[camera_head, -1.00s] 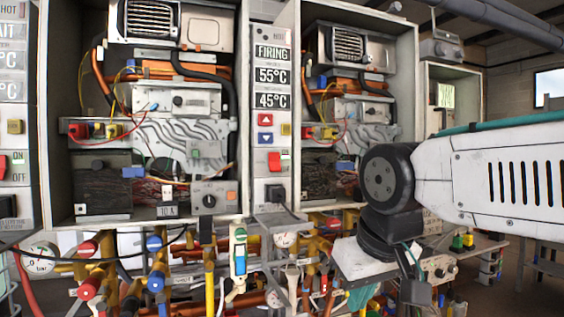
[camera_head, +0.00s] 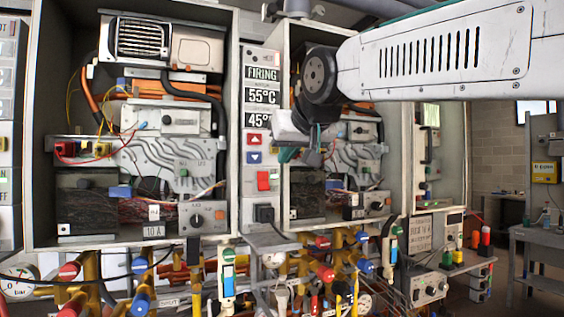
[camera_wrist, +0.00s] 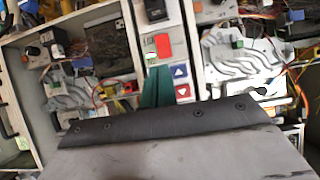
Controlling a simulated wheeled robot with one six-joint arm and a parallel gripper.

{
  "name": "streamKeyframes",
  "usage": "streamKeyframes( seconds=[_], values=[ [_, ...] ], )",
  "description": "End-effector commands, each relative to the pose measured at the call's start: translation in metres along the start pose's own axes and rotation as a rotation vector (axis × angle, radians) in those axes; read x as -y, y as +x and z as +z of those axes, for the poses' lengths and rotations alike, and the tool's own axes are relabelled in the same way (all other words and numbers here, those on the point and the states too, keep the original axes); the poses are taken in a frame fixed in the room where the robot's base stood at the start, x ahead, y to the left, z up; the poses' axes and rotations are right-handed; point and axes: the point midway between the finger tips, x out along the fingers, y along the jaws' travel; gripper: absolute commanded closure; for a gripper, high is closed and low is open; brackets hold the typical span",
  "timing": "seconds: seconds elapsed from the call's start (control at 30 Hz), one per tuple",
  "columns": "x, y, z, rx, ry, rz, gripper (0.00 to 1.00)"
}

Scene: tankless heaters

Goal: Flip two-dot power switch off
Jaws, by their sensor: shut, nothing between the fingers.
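A red rocker power switch (camera_head: 263,181) sits on the narrow grey control panel between two open heater cabinets in the head view. It also shows in the wrist view (camera_wrist: 164,45), just past my fingertips. Dot marks are too small to read on either, so I cannot tell which one has two dots. My gripper (camera_head: 288,154) is shut and empty, in front of the right cabinet and to the right of the panel. Its teal fingers (camera_wrist: 154,87) point toward the panel in the wrist view.
Red and blue arrow buttons (camera_head: 255,147) sit above the middle switch, below displays reading FIRING and 55°C. A black socket (camera_head: 264,214) is below it. Pipes and coloured valves run under the cabinets. A workbench (camera_head: 540,233) stands at the right.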

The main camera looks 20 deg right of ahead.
Motion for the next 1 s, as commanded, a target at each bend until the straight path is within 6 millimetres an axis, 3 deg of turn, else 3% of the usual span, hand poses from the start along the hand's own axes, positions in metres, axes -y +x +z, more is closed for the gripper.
streamKeyframes(
  seconds=[0.3, 0.5, 0.7, 1.0],
  values=[
    [0.000, 0.069, 0.002, 0.006, 0.000, 0.000, 1.00],
    [0.000, 0.103, 0.001, 0.004, 0.000, 0.001, 1.00],
    [0.000, 0.119, 0.001, 0.002, 0.000, 0.001, 1.00],
    [0.000, 0.122, 0.001, 0.002, 0.000, 0.000, 1.00]
  ],
)
